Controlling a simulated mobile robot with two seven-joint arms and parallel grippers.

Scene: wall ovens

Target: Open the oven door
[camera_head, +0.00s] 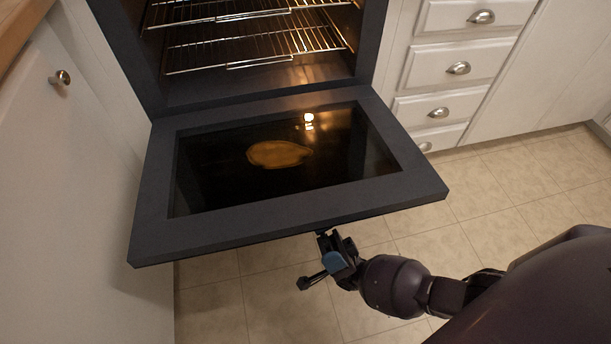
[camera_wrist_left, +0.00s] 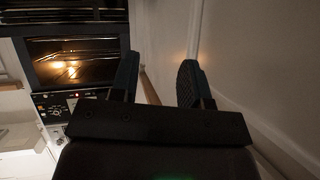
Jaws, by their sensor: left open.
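The dark-framed oven door (camera_head: 300,213) is swung down in the head view, close to flat, with its glass inner side facing up. The oven (camera_head: 260,95) behind it is lit inside. No handle shows; the door's outer face is hidden. My right gripper (camera_head: 312,262) is just below the door's front edge, its fingers apart, one close to the edge; I cannot tell whether it touches. My left gripper (camera_wrist_left: 157,82) shows only in the left wrist view, open and empty. That view also shows a lit oven window (camera_wrist_left: 75,62) at upper left.
Wire racks (camera_head: 250,45) are inside the oven. White drawers (camera_head: 455,70) stand at the right, and a white cabinet (camera_head: 75,200) with a knob stands close at the left. Tiled floor (camera_head: 480,235) is free at the right. A pale wall (camera_wrist_left: 260,70) is beside my left gripper.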

